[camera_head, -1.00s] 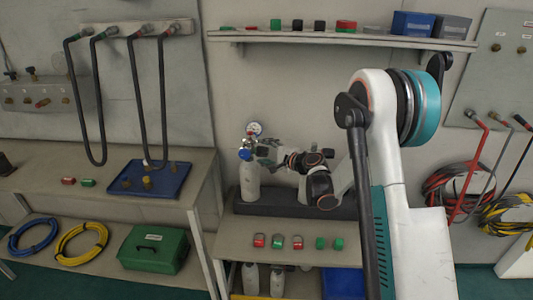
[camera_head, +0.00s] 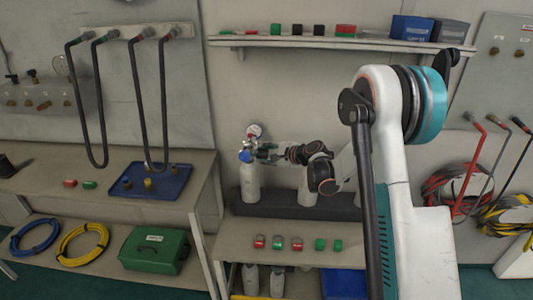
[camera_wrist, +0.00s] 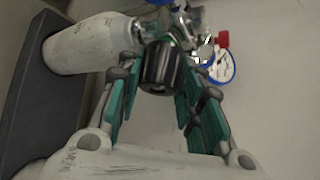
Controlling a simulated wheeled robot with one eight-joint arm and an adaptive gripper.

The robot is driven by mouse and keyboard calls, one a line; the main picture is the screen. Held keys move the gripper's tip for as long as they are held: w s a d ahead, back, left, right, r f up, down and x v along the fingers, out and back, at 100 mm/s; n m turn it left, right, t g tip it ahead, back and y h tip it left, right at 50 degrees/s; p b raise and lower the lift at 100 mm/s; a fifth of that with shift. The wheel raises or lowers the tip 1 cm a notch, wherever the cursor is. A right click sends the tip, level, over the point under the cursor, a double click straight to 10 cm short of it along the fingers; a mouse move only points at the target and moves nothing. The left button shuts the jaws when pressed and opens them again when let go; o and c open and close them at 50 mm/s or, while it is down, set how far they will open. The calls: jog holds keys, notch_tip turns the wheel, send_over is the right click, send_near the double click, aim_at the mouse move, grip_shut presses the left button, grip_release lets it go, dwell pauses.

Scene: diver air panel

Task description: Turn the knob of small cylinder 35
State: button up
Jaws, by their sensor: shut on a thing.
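A white small cylinder (camera_head: 250,184) stands in a dark holder (camera_head: 285,207) on the bench, with a metal valve, a blue part (camera_head: 245,156) and a round gauge (camera_head: 254,131) on top. I cannot read its number. In the wrist view the cylinder (camera_wrist: 90,44) lies sideways at upper left, and its dark ribbed knob (camera_wrist: 160,68) sits between my teal fingers. My gripper (camera_head: 264,153) reaches the valve from the right. In the wrist view my gripper (camera_wrist: 158,80) is shut on the knob. The fingers partly hide the knob's sides.
A second white cylinder (camera_head: 306,194) stands in the holder behind my arm and fills the bottom of the wrist view (camera_wrist: 140,160). The gauge (camera_wrist: 222,66), with a red part, is close right of the fingers. Red and green caps (camera_head: 298,243) lie on the bench in front.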

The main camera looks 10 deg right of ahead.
jog(key=shift+m+g+p, duration=0.35)
jog(key=shift+m+g, duration=0.35)
jog(key=shift+g, duration=0.2)
jog(key=shift+y, duration=0.3)
jog(key=o, duration=1.1)
jog(key=v, duration=1.2)
jog(key=shift+c, duration=0.2)
